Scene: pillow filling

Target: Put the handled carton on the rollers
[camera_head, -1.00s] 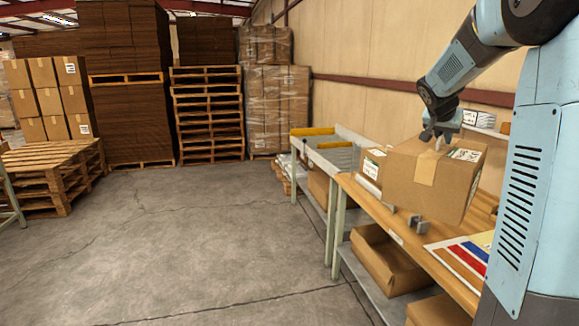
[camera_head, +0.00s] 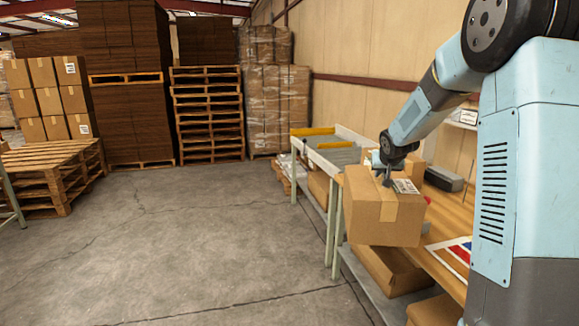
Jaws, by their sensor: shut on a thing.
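The handled carton (camera_head: 365,213) is a brown box with a tape strip and a white label on top. My gripper (camera_head: 386,181) is shut on its top and holds it slightly tilted, at the front edge of the wooden bench. The carton's lower part stands out over the aisle side, and it hides part of the bench. The fingertips are small and their grip is partly hidden. The grey roller bed (camera_head: 338,157) lies beyond the carton, at the bench's far end, with its near part hidden by the carton.
Another carton (camera_head: 412,166) and a grey device (camera_head: 443,178) stand on the bench (camera_head: 450,217). An open box (camera_head: 390,270) sits on the shelf below. The floor (camera_head: 200,230) at left is clear.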

